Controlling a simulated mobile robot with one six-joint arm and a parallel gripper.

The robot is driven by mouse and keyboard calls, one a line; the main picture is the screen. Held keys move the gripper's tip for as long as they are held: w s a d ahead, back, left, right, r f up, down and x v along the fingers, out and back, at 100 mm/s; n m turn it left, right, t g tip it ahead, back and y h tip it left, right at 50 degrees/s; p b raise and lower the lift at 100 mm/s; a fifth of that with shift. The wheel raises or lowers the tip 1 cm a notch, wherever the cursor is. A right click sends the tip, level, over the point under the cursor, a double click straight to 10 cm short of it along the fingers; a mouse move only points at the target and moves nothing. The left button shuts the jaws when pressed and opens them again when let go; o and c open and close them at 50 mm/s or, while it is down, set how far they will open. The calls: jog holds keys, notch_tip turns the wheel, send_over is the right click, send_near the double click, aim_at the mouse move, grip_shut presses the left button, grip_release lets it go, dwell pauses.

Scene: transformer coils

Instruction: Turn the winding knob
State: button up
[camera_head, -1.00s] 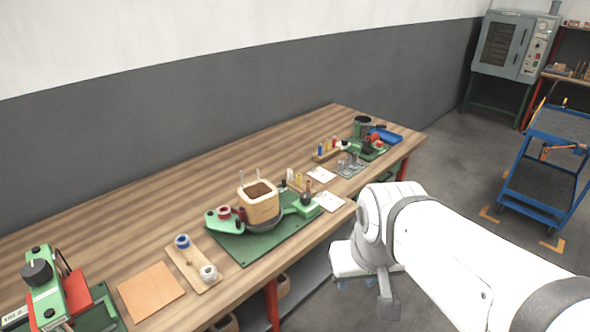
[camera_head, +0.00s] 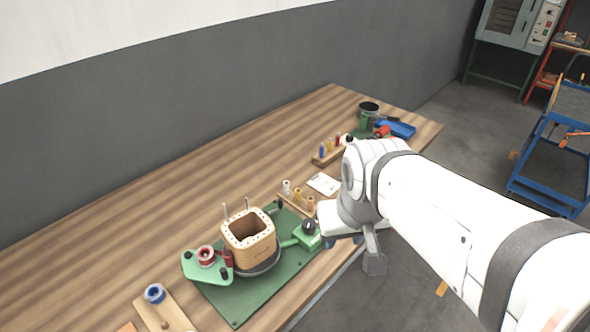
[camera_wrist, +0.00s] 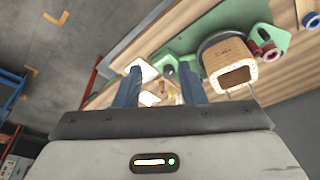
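The winding machine stands on a green base plate (camera_head: 225,299), with a tan wooden coil former (camera_head: 248,247) on its round turntable. At its right end a green box (camera_head: 301,236) carries a small black knob (camera_head: 309,226), which I take to be the winding knob. My gripper (camera_head: 343,242) is just right of this box in the head view, partly hidden by my wrist. In the wrist view my gripper (camera_wrist: 160,78) is open, with two blue fingers apart and nothing held. A dark round knob (camera_wrist: 168,70) shows beyond and between the fingers.
A red spool (camera_head: 205,254) sits on the machine's left green arm. A blue spool (camera_head: 154,293) stands on a wooden board at front left. Small bobbins (camera_head: 298,194) stand behind the knob. A blue tray (camera_head: 398,128) lies at the far end. Open floor lies right of the bench.

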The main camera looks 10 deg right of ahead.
jog(key=shift+o, duration=0.3)
jog(key=shift+s+a, duration=0.1)
jog(key=shift+a, duration=0.05)
jog(key=shift+o, duration=0.8)
jog(key=shift+w, duration=0.2)
jog(key=shift+o, duration=1.3)
jog(key=w+f+n+g, duration=0.1)
jog(key=w+f+n, duration=0.1)
jog(key=w+n, duration=0.7)
jog(key=shift+w+a+f+n+p, duration=0.2)
jog(key=shift+w+a+n+p, duration=0.2)
jog(key=shift+w, duration=0.05)
jog(key=n+g, duration=0.2)
jog(key=n, duration=1.1)
send_over(309, 223)
notch_tip(309, 223, down, 10)
jog(key=shift+f+p, duration=0.1)
jog(key=shift+p, duration=0.3)
jog(key=shift+f, duration=0.3)
notch_tip(309, 223, down, 7)
jog(key=shift+f+p, duration=0.15)
jog(key=shift+p, duration=0.4)
jog(key=shift+c, duration=0.6)
